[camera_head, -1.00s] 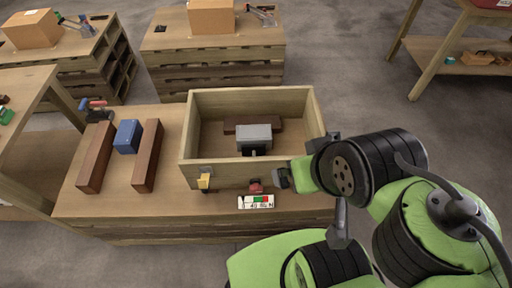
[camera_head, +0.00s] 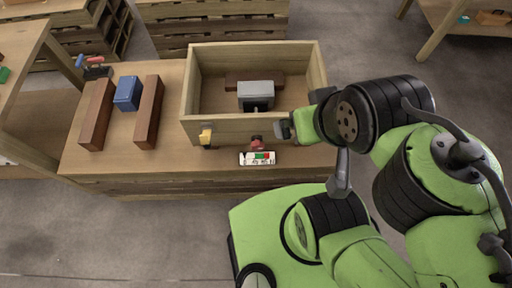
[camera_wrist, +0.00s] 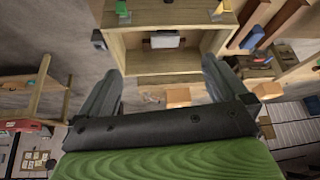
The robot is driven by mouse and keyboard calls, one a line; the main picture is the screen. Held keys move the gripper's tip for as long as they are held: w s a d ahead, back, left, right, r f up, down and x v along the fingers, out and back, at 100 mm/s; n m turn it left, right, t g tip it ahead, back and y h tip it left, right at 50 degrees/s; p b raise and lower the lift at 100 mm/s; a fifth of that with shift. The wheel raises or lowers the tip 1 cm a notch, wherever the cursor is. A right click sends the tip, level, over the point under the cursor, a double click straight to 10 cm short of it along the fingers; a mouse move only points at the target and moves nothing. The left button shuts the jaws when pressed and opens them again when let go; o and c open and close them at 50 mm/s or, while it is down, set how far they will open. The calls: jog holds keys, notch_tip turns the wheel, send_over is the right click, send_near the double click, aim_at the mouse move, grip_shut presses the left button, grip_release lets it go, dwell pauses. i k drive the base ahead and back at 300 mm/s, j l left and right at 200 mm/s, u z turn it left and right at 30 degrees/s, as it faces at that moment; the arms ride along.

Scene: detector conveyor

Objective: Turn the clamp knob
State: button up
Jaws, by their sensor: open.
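The red clamp knob (camera_head: 257,142) sits on the front wall of an open wooden box (camera_head: 230,128).
A yellow part (camera_head: 206,136) is on the box front, left of the knob. A grey block (camera_head: 256,94) stands inside the box. Left on the table are two brown bars (camera_head: 147,112) and a blue box (camera_head: 128,93). Free table lies left of the label.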

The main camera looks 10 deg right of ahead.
aim_at(257, 145)
jog(key=k+u, duration=0.2)
jog(key=u, duration=0.25)
jog(key=k+u, duration=0.15)
jog(key=u, duration=0.3)
jog(key=k+j+u, duration=0.15)
jog(key=u, duration=0.35)
